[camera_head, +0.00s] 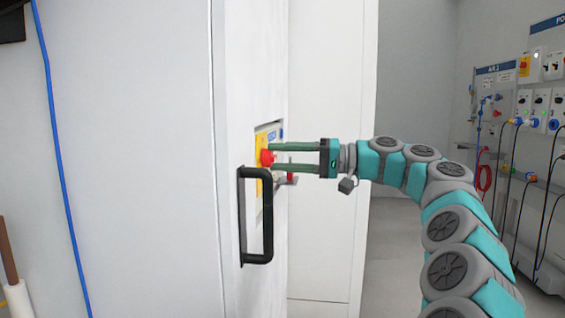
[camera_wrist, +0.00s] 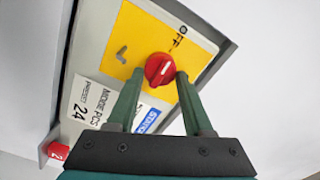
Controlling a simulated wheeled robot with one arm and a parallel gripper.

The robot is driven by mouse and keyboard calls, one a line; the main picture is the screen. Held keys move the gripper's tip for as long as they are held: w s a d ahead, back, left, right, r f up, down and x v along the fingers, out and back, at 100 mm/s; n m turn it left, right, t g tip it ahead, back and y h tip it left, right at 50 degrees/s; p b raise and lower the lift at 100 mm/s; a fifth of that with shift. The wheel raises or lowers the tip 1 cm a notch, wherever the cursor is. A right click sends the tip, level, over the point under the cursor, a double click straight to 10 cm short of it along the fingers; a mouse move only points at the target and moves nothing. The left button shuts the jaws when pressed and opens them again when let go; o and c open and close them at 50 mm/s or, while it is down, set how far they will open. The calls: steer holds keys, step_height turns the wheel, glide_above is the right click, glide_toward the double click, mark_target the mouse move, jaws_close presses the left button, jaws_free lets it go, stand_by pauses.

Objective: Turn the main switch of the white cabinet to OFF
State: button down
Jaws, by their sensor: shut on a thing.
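The white cabinet (camera_head: 150,120) stands at the left in the head view. Its main switch is a red rotary knob (camera_head: 266,158) on a yellow plate (camera_head: 259,183). In the wrist view the red knob (camera_wrist: 159,69) sits on the yellow plate (camera_wrist: 128,42) with an "OFF" mark at its upper right and another mark, partly legible, at its left. The knob's white line slants toward the upper right. My gripper (camera_head: 270,157) reaches in from the right, its two green fingers either side of the knob and shut on it. The wrist view also shows the fingertips (camera_wrist: 160,78) at the knob.
A black door handle (camera_head: 268,215) stands out just below the switch. A red tag-like part (camera_wrist: 58,150) shows at the lower left in the wrist view. A blue cable (camera_head: 57,150) hangs at left. Panels with cables (camera_head: 540,100) are at the right wall.

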steer(key=shift+f, duration=0.1)
stand_by(0.5)
steer(key=shift+c, duration=1.5)
jaws_free()
steer(key=s+d+p, duration=0.1)
steer(key=d, duration=0.6)
steer(key=shift+s+d, duration=0.3)
steer(key=shift+d, duration=0.05)
